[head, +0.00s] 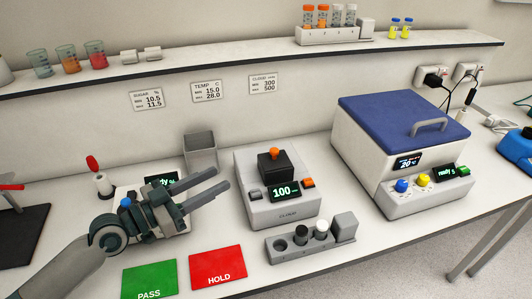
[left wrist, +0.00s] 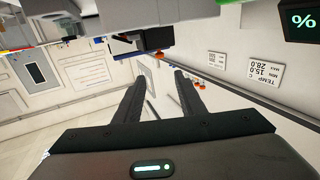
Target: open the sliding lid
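The sliding lid (head: 395,115) is a flat dark blue panel with a grey bar handle (head: 429,127) near its front right. It covers the top of a white box (head: 362,160) at the right of the bench. My left gripper (head: 221,177) is at the left of the bench, well away from the lid, its fingers pointing right. The fingers are apart with nothing between them; they also show apart in the left wrist view (left wrist: 158,78). The lid cannot be made out in the left wrist view. My right gripper is not in view.
The box front has a 20° display (head: 407,163), a blue knob (head: 402,186) and a yellow knob (head: 423,180). The CLOUD device (head: 283,212) and a grey vial holder (head: 300,250) stand between my left gripper and the box. A shelf (head: 230,63) runs above.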

